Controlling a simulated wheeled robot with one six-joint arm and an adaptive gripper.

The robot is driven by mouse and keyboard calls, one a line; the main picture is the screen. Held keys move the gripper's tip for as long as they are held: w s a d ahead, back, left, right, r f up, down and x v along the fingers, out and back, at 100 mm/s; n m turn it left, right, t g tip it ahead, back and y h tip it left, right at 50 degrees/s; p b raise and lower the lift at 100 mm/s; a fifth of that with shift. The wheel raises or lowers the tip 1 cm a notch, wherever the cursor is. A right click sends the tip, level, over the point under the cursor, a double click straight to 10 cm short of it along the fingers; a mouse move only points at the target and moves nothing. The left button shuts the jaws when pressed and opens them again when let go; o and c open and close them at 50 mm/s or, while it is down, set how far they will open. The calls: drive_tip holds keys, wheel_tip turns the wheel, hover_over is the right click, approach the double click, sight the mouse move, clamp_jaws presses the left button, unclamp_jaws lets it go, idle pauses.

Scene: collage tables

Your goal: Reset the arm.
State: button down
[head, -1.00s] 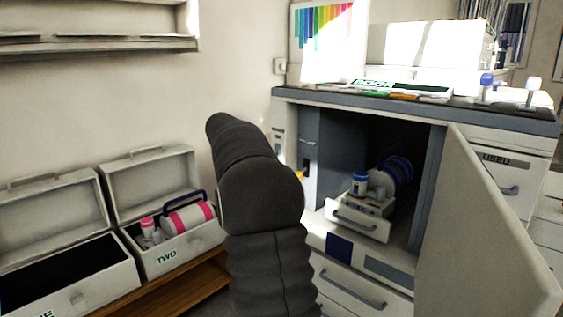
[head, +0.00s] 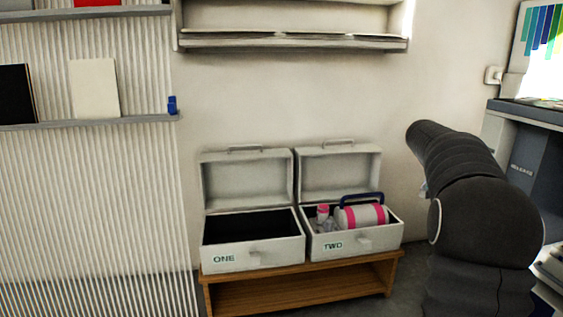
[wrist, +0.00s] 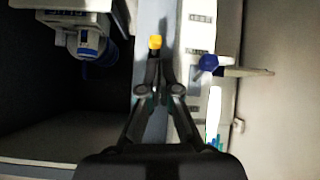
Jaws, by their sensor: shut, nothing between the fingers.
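My gripper (wrist: 160,60) shows in the wrist view, its two dark fingers together at the tips with nothing held. A small yellow piece shows at the fingertips. My arm, in a dark ribbed sleeve, stands at the right of the head view and hides part of the grey cabinet behind it. The gripper itself is hidden in the head view. In the wrist view the fingers point past a pale cabinet edge, beside a dark open compartment (wrist: 60,120).
Two open white boxes, labelled ONE (head: 275,255) and TWO (head: 385,236), stand on a wooden bench (head: 300,293). Box TWO holds a pink-striped container (head: 362,216) and a small bottle. A blue-and-white item (wrist: 90,42) sits by the compartment. Wall shelves (head: 290,41) hang above.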

drive_tip(key=s+a+f+n+y, duration=0.5)
drive_tip(key=s+a+f+n, duration=0.25)
drive_tip(key=a+f, duration=0.35)
drive_tip(key=s+a+r+n+t+y+p, duration=0.2)
drive_tip(key=s+a+n+p, duration=0.1)
drive_tip(key=s+a, duration=0.9)
drive_tip(key=s+a+r+n+t+y+p, duration=0.2)
drive_tip(key=s+a+r+n+y+p, duration=0.1)
drive_tip(key=s+a, duration=0.9)
drive_tip(key=a+n, duration=0.1)
drive_tip(key=a, duration=0.2)
drive_tip(key=shift+s+a, duration=0.25)
drive_tip(key=shift+a, duration=0.15)
drive_tip(key=c, duration=1.7)
unclamp_jaws()
drive_tip(key=shift+s+a+r, duration=0.1)
drive_tip(key=shift+a+r, duration=0.05)
drive_tip(key=shift+r, duration=0.25)
drive_tip(key=o, duration=0.5)
drive_tip(key=shift+a+n, duration=0.1)
drive_tip(key=shift+n, duration=0.15)
drive_tip(key=shift+p, duration=0.3)
